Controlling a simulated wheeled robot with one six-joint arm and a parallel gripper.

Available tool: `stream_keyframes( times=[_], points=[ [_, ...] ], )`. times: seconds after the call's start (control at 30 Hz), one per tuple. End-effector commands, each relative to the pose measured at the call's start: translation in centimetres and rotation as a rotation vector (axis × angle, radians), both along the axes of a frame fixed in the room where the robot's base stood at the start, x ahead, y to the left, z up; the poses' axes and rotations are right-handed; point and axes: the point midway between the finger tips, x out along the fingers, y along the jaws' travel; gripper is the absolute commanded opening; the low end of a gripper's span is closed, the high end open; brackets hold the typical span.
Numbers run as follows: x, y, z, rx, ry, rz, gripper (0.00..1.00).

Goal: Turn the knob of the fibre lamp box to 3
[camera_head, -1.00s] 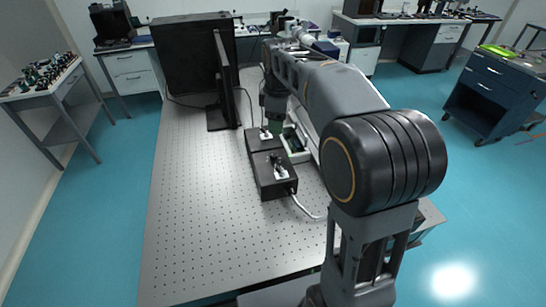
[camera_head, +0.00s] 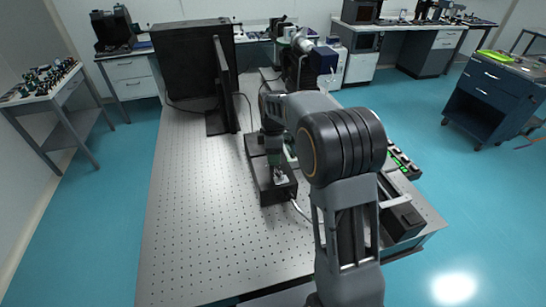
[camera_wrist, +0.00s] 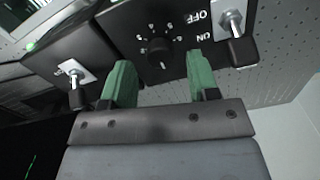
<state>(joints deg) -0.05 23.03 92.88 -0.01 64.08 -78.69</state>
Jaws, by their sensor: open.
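The fibre lamp box (camera_wrist: 190,60) is black and fills the upper middle of the wrist view. Its round black knob (camera_wrist: 160,52) has white numerals around it, upside down here and too small to read surely; where the pointer stands is unclear. A metal toggle switch (camera_wrist: 233,23) sits beside it, between OFF and ON labels. My gripper (camera_wrist: 162,80) is open, its green fingertips apart on either side below the knob and not closed on it. In the head view my gripper (camera_head: 275,163) is over the dark boxes, and the arm hides the knob.
A second black box with a toggle switch (camera_wrist: 76,74) lies left of the lamp box in the wrist view. The table's left side is clear. A cable (camera_head: 300,210) leaves the near box.

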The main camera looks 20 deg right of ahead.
Motion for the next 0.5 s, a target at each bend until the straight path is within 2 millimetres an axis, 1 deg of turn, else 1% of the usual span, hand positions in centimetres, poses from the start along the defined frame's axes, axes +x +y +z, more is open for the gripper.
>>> stream_keyframes(
  times=[0.03,0.2,0.5],
  points=[
    [0.0,0.0,-0.6,0.000,0.004,0.000,0.55],
    [0.0,0.0,-1.7,0.000,0.001,0.000,0.55],
    [0.0,0.0,-2.1,0.000,0.000,0.000,0.55]
  ],
)
